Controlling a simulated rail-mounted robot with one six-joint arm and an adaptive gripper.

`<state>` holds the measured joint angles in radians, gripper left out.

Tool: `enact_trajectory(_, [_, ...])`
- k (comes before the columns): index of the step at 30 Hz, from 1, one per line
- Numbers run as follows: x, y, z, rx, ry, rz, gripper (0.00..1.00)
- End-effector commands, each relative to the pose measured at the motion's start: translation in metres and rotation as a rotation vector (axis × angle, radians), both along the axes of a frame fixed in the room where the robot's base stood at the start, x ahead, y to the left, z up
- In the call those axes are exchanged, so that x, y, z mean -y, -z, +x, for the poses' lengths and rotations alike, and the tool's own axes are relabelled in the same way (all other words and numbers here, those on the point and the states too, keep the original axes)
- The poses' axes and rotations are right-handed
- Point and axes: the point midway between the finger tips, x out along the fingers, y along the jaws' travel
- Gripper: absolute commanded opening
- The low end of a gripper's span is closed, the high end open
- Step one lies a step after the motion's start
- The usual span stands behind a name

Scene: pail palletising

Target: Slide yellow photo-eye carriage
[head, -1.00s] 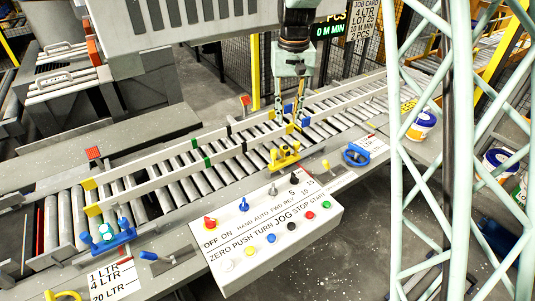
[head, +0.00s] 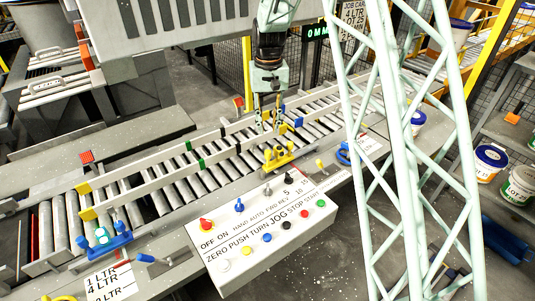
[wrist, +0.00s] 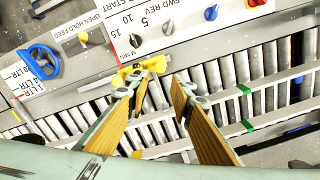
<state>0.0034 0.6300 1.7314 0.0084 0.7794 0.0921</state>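The yellow photo-eye carriage (head: 277,158) sits on the near side rail of the roller conveyor, behind the control panel. It also shows in the wrist view (wrist: 133,74), partly covered by one fingertip. My gripper (head: 269,127) hangs above the conveyor just behind the carriage, pointing down. In the wrist view my gripper (wrist: 165,88) has its two wood-coloured fingers well apart with nothing between them. The left finger's tip overlaps the carriage in that view; I cannot tell whether they touch.
The control panel (head: 262,235) with knobs and buttons juts out in front. A blue carriage (head: 104,241) sits farther left on the rail. A blue handwheel (head: 343,153) is to the right. Guide rails (head: 150,185) run along the rollers. Pails (head: 490,160) stand at the right.

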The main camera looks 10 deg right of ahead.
Motion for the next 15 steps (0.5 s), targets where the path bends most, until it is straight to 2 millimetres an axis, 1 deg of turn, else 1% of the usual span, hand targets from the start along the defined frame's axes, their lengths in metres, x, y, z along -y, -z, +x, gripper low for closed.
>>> enact_trajectory(8, [0.000, 0.011, -0.001, -0.002, 0.000, 0.000, 0.21])
enact_trajectory(15, [0.000, 0.037, -0.001, -0.004, 0.000, 0.000, 0.21])
